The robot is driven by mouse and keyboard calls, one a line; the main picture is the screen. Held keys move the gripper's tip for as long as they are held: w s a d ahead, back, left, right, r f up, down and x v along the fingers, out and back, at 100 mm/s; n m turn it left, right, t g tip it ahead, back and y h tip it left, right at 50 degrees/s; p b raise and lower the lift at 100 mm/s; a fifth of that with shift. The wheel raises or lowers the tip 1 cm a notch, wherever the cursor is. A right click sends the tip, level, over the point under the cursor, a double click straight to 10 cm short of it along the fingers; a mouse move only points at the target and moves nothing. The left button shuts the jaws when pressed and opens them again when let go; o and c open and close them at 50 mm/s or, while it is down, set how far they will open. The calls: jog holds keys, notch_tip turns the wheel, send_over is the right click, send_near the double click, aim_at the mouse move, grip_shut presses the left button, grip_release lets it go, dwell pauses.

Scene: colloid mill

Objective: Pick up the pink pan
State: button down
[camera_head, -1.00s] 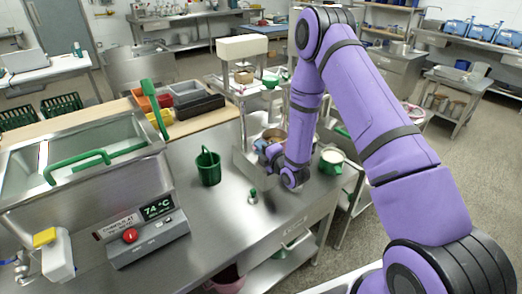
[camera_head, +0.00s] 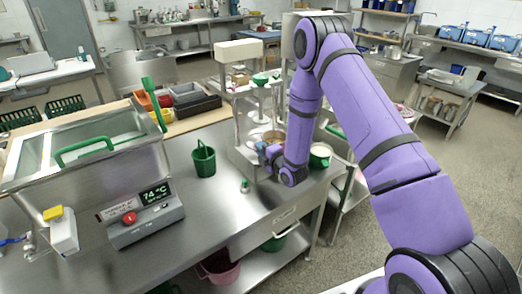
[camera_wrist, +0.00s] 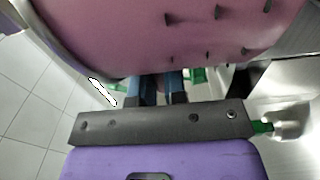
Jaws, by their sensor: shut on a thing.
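The pink pan (camera_wrist: 200,30) fills the top of the wrist view as a broad pink surface with several small dark marks. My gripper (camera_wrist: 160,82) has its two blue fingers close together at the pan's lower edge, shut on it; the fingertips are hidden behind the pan. In the head view my gripper (camera_head: 264,154) is at the right part of the steel bench, beside the machine with the glass-like column. A tan, round pan-like rim (camera_head: 273,136) shows just behind it, partly covered by my wrist.
A green bucket (camera_head: 204,160) and a small green-topped item (camera_head: 245,185) stand on the steel bench (camera_head: 215,205) left of my gripper. A green cup with white contents (camera_head: 320,156) is close on the right. A pink bucket (camera_head: 220,268) is on the lower shelf.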

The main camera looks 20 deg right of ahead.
dwell(0.3)
jog(key=c, duration=1.1)
grip_release()
jog(key=shift+s, duration=0.1)
jog(key=v, duration=1)
jog(key=shift+s+d, duration=0.2)
jog(key=shift+s, duration=0.15)
